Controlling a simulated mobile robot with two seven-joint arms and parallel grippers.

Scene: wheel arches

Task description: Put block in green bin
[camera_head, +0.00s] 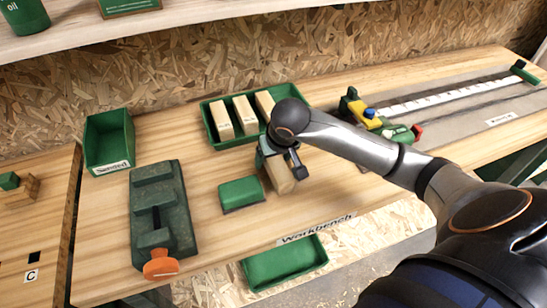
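A pale wooden block (279,175) is at my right gripper (279,160), in the middle of the workbench. The dark fingers sit on either side of the block's upper part, and the gripper looks shut on it. Whether the block touches the bench I cannot tell. An empty-looking green bin (108,140) with a white label stands at the back left of the bench. Another green bin (285,262) is below the bench's front edge. A green tray (215,133) behind the gripper holds several similar wooden blocks. My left gripper is not in view.
A green sanding block (241,193) lies just left of the held block. A dark green vise (155,215) with an orange handle stands further left. A green, yellow and blue tool (372,117) and a long rail (450,95) are at the right.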

